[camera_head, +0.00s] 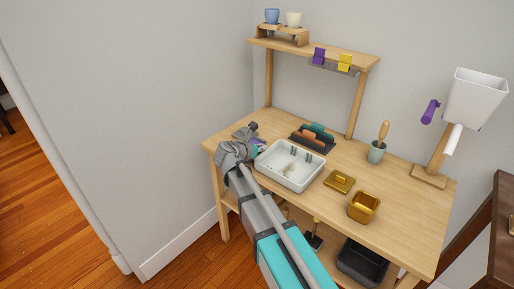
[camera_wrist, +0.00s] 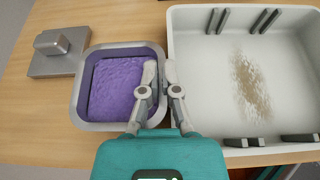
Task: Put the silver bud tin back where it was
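The silver bud tin (camera_wrist: 90,121) is a square grey tin filled with purple material, without its lid on. In the wrist view it sits left of the white tray. My gripper (camera_wrist: 160,72) has one finger inside the tin's right wall and one outside, closed on that wall. I cannot tell whether the tin rests on the table or hangs just above it. A flat grey lid with a block knob (camera_wrist: 58,58) lies left of the tin. In the head view my arm hides most of the tin; a bit of purple shows (camera_head: 258,141).
The white tray (camera_head: 270,171) with a brownish residue stands close right of the tin. A gold lid (camera_head: 340,181), an open gold tin (camera_head: 363,207), a green cup (camera_head: 376,153) and a dark rack (camera_head: 308,143) stand farther right on the wooden table (camera_head: 400,217). A shelf (camera_head: 330,53) rises behind.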

